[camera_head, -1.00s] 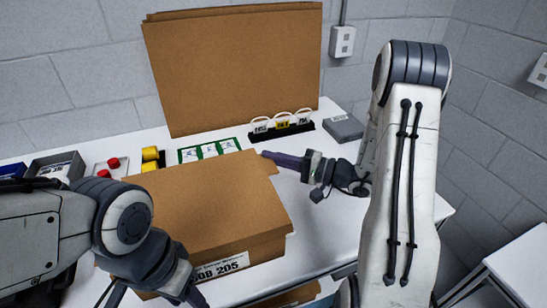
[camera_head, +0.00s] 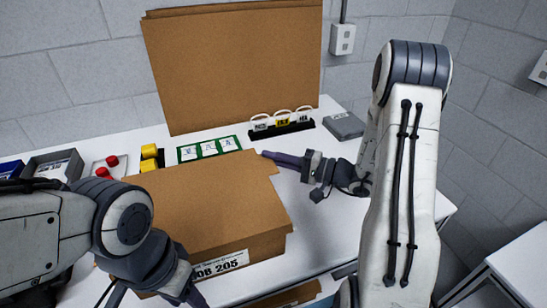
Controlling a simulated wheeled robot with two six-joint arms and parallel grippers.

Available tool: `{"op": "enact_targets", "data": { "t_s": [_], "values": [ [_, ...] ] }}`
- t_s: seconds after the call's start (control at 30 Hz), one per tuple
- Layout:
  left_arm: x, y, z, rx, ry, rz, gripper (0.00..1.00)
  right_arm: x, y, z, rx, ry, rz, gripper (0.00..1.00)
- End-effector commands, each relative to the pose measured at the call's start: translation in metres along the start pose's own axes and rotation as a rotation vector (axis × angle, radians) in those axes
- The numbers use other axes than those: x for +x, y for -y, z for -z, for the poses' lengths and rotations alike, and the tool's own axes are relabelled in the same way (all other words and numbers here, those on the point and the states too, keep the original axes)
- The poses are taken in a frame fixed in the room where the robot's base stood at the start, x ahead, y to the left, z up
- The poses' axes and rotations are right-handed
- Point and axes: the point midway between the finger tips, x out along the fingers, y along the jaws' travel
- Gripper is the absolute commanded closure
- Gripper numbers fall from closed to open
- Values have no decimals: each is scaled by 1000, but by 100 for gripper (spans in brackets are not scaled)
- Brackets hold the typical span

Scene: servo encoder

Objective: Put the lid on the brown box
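The brown box (camera_head: 262,247) stands at the front of the white table, with a white label reading "205" on its front. A flat brown cardboard panel, apparently the lid (camera_head: 205,200), covers its top, with a stepped edge at the far right corner. I cannot tell whether it is fully seated. My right gripper (camera_head: 270,155) is at the box's far right corner, its dark fingers pointing left close to the panel's edge; contact is unclear. My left gripper (camera_head: 190,298) is low at the box's front left, partly cut off by the frame. Neither gripper's finger gap shows clearly.
A large brown board (camera_head: 235,70) leans on the wall behind. A green-framed card set (camera_head: 208,149), a black rack with tags (camera_head: 282,127), a grey case (camera_head: 344,125), yellow cylinders (camera_head: 149,158) and a grey tray (camera_head: 55,165) line the table's back.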

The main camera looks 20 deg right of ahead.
Motion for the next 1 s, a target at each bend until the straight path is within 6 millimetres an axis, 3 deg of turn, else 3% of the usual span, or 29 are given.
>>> {"op": "enact_targets", "data": {
  "t_s": [0.43, 0.47, 0.53, 0.57, 1.0],
  "values": [
    [4, 0, 0, 0, 0, 0, 50, 0, -3, 0, 1, 0, 1, 100],
    [4, 0, 0, 0, 0, 0, 50, 0, -3, 0, 1, 0, 1, 93],
    [4, 0, 0, 0, 0, 0, 50, 0, -3, 0, 1, 0, 1, 66],
    [4, 0, 0, 0, 0, 0, 50, 0, -3, 0, 1, 0, 1, 62],
    [6, 0, 0, 0, 0, 0, 50, -7, -4, 1, -1, -2, 0, 62]
  ]
}}
